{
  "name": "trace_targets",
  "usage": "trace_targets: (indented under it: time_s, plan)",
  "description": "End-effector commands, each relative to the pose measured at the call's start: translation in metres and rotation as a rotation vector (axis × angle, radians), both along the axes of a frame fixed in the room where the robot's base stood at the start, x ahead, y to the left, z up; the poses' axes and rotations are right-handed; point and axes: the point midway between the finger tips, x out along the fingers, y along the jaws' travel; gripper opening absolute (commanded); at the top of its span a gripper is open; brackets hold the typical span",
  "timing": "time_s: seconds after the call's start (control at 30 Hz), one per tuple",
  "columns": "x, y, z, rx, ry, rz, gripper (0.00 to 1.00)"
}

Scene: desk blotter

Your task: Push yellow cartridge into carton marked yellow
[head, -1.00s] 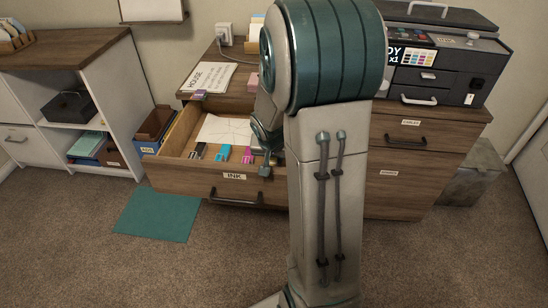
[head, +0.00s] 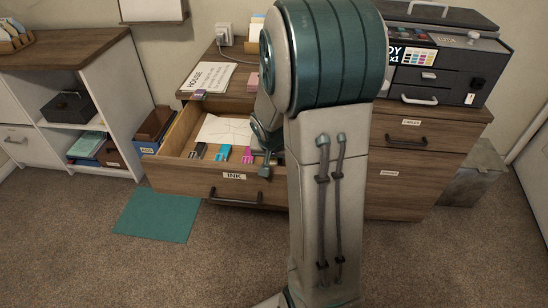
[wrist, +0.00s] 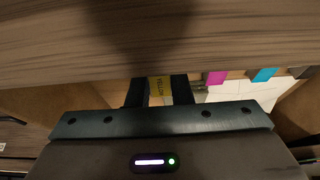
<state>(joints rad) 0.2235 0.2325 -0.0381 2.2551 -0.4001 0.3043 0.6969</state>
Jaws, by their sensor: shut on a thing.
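My gripper (wrist: 159,98) is shut on a yellow piece, taken as the yellow cartridge (wrist: 159,88), in the wrist view. Dark lettering shows on its yellow face, upside down, between the two dark fingers. The wood band crossing the top of that view hides its far end. In the head view my arm hides most of the gripper (head: 265,160), which is at the right part of the open drawer marked INK (head: 180,175). The cartridge cannot be made out there. I cannot clearly tell the carton marked yellow in either view.
In the drawer lie a magenta cartridge (head: 248,155), a cyan cartridge (head: 222,153), a dark cartridge (head: 198,151) and a white sheet (head: 222,130). A printer (head: 445,65) stands on the cabinet at right. A teal mat (head: 157,214) lies on the open carpet.

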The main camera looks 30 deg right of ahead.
Motion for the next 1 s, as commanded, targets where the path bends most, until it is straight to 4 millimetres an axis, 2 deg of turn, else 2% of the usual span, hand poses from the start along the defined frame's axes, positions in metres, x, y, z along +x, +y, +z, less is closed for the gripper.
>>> trace_targets:
  time_s: [1.0]
  plan:
    - [0.0, 0.0, -0.026, 0.0, 0.0, 0.001, 0.0]
